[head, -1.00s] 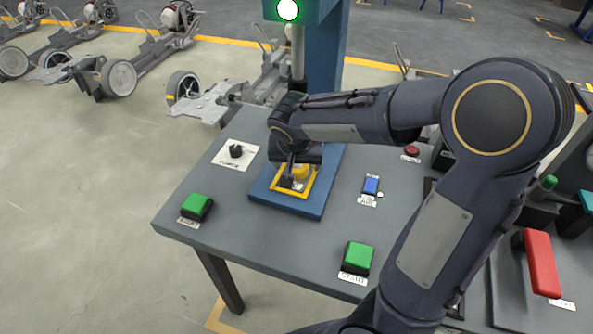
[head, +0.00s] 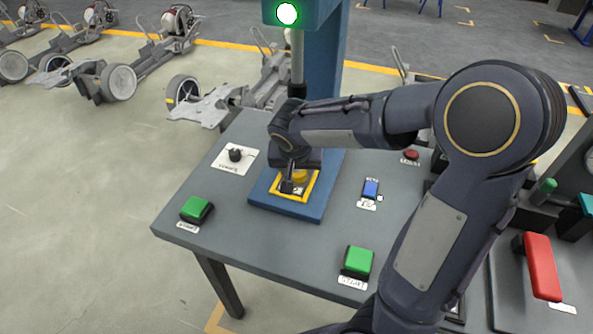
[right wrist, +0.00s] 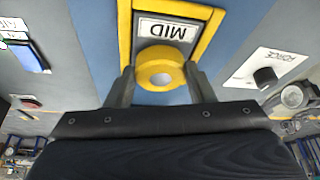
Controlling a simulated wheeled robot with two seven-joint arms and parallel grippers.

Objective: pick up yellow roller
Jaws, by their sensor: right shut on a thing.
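In the head view the roller (head: 299,176) is mostly hidden by my right gripper (head: 292,186), which reaches down over the yellow-framed spot on the blue base. My right gripper is shut on the roller. A white "MID" label (right wrist: 168,31) lies inside the yellow frame (right wrist: 205,45) just beyond the roller. My left gripper is not in view.
The blue press base (head: 280,202) stands on a grey table (head: 250,240). Around it are green buttons (head: 196,209) (head: 357,261), a blue switch (head: 371,188) and a black knob (head: 236,155). The blue press column (head: 328,70) rises behind. A red lever (head: 542,266) is at the right.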

